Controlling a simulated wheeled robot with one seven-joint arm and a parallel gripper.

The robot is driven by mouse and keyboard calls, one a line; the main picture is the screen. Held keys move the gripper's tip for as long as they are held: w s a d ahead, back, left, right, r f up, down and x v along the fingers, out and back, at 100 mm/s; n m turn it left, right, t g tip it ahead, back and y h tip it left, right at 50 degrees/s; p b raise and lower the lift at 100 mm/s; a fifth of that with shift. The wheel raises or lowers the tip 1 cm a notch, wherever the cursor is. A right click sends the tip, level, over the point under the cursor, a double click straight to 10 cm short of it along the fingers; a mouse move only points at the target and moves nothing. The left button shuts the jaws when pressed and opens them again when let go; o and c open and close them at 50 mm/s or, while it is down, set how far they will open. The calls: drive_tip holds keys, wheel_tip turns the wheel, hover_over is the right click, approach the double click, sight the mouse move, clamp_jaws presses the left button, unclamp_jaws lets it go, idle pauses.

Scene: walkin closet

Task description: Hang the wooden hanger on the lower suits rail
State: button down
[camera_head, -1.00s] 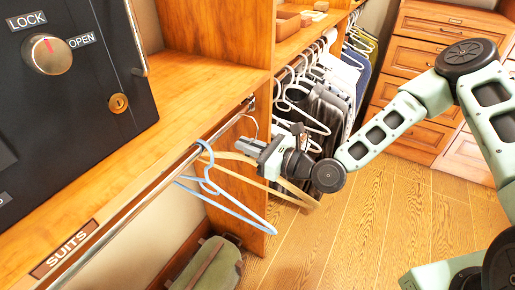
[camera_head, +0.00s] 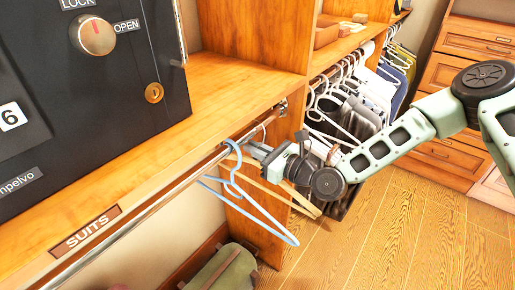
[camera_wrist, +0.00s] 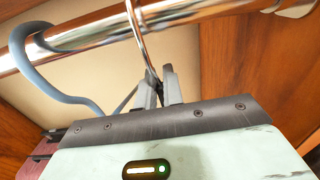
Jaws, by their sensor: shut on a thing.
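The light wooden hanger (camera_head: 265,187) hangs from my gripper (camera_head: 258,151) just under the suits rail (camera_head: 170,191), the metal bar below the shelf's SUITS label. In the wrist view, my gripper's fingers (camera_wrist: 160,88) are shut on the metal hook (camera_wrist: 140,40) of the hanger. The hook crosses in front of the rail (camera_wrist: 180,15) and leaves the top of the picture, so I cannot tell whether it is over the rail. The hanger's body is partly hidden behind my gripper and the blue hanger.
A blue hanger (camera_head: 290,239) hangs on the rail close beside the wooden one; it also shows in the wrist view (camera_wrist: 45,75). A dark safe (camera_head: 100,120) stands on the shelf (camera_head: 235,100). A wooden divider (camera_head: 262,215) is close behind. A green bag (camera_head: 215,270) lies below.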

drive_tip(key=shift+f, duration=0.15)
drive_tip(key=c, duration=1.5)
unclamp_jaws()
drive_tip(key=shift+o, duration=0.2)
